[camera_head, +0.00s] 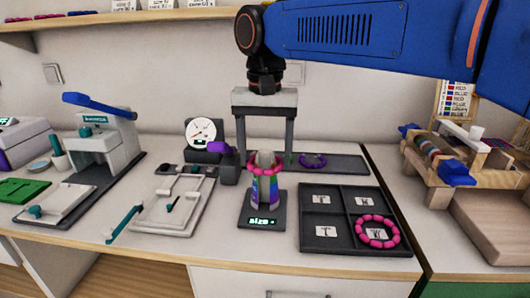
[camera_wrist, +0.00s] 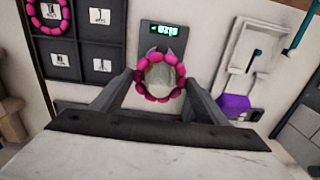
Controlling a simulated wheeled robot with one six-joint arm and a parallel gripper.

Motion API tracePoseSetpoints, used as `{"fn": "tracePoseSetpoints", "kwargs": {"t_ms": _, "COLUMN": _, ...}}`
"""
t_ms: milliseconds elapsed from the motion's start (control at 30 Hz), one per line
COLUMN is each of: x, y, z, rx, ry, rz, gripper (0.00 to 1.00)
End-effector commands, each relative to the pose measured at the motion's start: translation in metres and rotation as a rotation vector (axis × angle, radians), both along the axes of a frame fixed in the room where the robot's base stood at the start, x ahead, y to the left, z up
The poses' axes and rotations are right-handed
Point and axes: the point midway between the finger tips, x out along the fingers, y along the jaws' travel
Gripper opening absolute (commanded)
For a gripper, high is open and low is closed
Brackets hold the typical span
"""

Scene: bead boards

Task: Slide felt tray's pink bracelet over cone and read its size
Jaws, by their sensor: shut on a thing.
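A pink bead bracelet (camera_head: 254,168) sits around the upper part of the cone (camera_head: 265,187), which has coloured bands and a pale top. In the wrist view the bracelet (camera_wrist: 142,90) rings the cone's pale tip (camera_wrist: 160,76). My gripper (camera_head: 267,160) is shut on the bracelet, with one finger at each side of it; the fingers also show in the wrist view (camera_wrist: 160,84). The cone stands upright on a dark base with a lit display (camera_head: 264,221). The display shows "SIZE" and a mark too small to read; no number is legible.
A dark four-compartment tray (camera_head: 345,214) at right holds letter cards and another pink bracelet (camera_head: 377,231). Behind it a dark flat tray (camera_head: 345,165) holds a purple bracelet (camera_head: 312,160). A dial gauge (camera_head: 201,134) and a white board (camera_head: 173,203) stand close left of the cone.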

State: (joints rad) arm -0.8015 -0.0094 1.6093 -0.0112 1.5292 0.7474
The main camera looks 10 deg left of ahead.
Motion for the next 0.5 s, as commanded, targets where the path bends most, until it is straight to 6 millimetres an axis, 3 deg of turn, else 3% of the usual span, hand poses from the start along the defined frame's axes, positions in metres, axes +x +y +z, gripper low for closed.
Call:
{"fn": "tracePoseSetpoints", "kwargs": {"t_ms": 167, "x": 0.0000, "y": 0.0000, "z": 0.0001, "rx": 0.000, "ry": 0.000, "rz": 0.000, "gripper": 0.42}}
{"fn": "tracePoseSetpoints", "kwargs": {"t_ms": 200, "x": 0.0000, "y": 0.0000, "z": 0.0001, "rx": 0.000, "ry": 0.000, "rz": 0.000, "gripper": 0.70}}
{"fn": "tracePoseSetpoints", "kwargs": {"t_ms": 300, "x": 0.0000, "y": 0.0000, "z": 0.0001, "rx": 0.000, "ry": 0.000, "rz": 0.000, "gripper": 0.89}}
{"fn": "tracePoseSetpoints", "kwargs": {"t_ms": 500, "x": 0.0000, "y": 0.0000, "z": 0.0001, "rx": 0.000, "ry": 0.000, "rz": 0.000, "gripper": 0.89}}
